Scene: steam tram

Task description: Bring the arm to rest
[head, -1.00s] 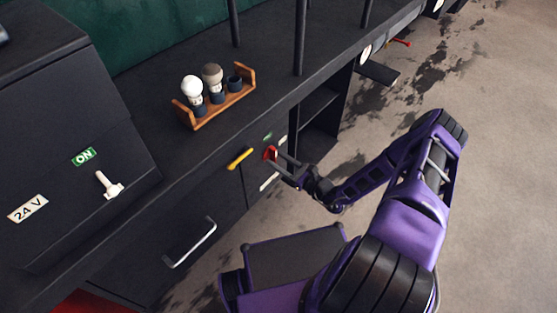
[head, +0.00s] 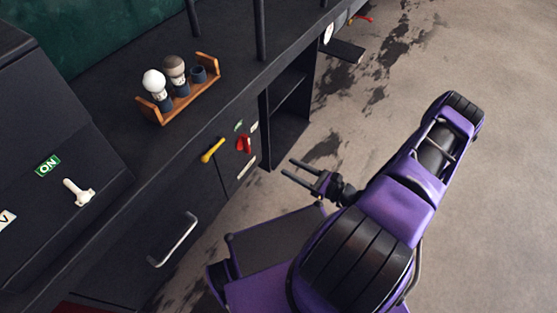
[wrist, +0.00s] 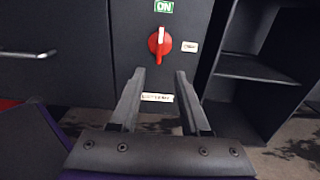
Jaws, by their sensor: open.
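My gripper (head: 303,172) is open and empty, in the air to the right of the dark cabinet front. Its two fingers also show in the wrist view (wrist: 162,95), apart with nothing between them. The red rotary switch (head: 244,143) is on the cabinet front, clear of my gripper. In the wrist view the red switch (wrist: 160,42) lies beyond the fingertips, its white mark pointing up toward a green ON label (wrist: 164,6).
A yellow handle (head: 212,150) and a silver drawer handle (head: 173,240) stick out from the cabinet front. A wooden rack (head: 180,100) with bulb-topped pieces stands on top. Open shelves (head: 290,110) are to the right. The floor at right is free.

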